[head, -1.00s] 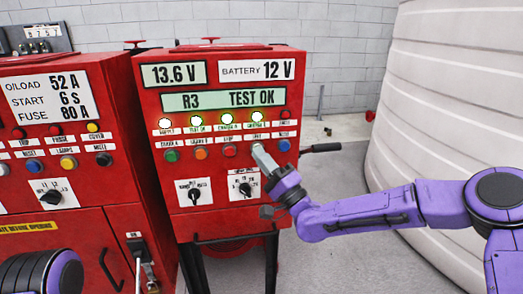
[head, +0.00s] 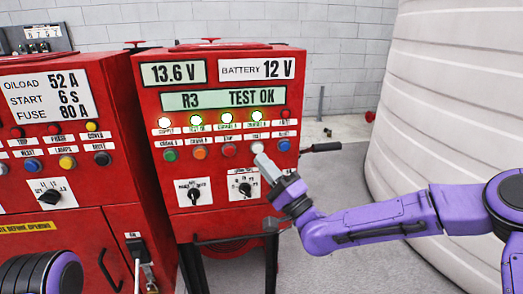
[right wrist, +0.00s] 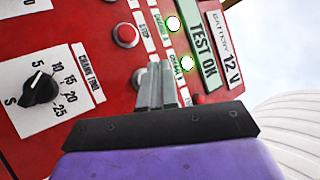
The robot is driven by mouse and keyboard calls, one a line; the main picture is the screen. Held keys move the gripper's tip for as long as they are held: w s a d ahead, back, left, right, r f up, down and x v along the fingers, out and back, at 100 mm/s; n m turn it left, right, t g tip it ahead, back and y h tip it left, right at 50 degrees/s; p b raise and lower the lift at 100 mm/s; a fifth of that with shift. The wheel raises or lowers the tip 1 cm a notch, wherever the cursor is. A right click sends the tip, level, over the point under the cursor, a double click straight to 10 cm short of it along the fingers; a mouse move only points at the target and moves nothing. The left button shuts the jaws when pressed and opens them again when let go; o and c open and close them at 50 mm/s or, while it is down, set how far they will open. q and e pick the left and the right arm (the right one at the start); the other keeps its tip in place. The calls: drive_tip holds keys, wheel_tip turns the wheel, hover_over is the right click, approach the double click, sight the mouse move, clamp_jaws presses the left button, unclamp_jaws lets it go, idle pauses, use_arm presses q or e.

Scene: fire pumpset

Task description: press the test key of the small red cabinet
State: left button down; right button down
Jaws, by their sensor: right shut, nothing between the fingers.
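The small red cabinet (head: 215,215) stands on dark legs in the middle of the head view. Its display (head: 223,99) reads "R3 TEST OK". A row of buttons runs below several lit lamps. A pale button (head: 257,147) sits between a red one and a blue one; its label is too small to read. My right gripper (head: 262,160) is shut and empty, its tips just below and right of the pale button. In the right wrist view its fingers (right wrist: 158,88) point at the panel and partly cover a grey button (right wrist: 139,77). I cannot tell whether they touch. My left gripper is out of view.
A larger red cabinet (head: 75,215) stands close on the left. Two rotary knobs, one of them at the left (head: 194,196), lie below the buttons. A dark handle (head: 326,147) sticks out right of the small cabinet. A big white tank (head: 450,110) fills the right side.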

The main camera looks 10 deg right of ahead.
drive_tip(key=s, duration=0.3)
drive_tip(key=shift+s, duration=0.1)
idle(0.5)
drive_tip(key=s+d+f+g+h, duration=0.25)
drive_tip(key=f+g+h, duration=0.2)
drive_tip(key=f, duration=1.05)
drive_tip(key=s+d+f+g+h, duration=0.25)
drive_tip(key=f+h, duration=0.35)
drive_tip(key=f, duration=0.9)
drive_tip(key=s+d+f+n+g+h, duration=0.1)
drive_tip(key=s+d+f+g+h, duration=0.1)
drive_tip(key=s, duration=0.7)
drive_tip(key=s+d+f+n+g+h, duration=0.1)
drive_tip(key=s+d+f+g+h, duration=0.1)
drive_tip(key=s+d+f+g, duration=0.2)
drive_tip(key=s+d+f+n+g+h, duration=0.1)
drive_tip(key=s+d+f+g, duration=0.3)
drive_tip(key=s, duration=1.2)
drive_tip(key=d+f+h, duration=0.1)
drive_tip(key=d+f, duration=0.3)
drive_tip(key=f, duration=0.3)
drive_tip(key=shift+f, duration=0.15)
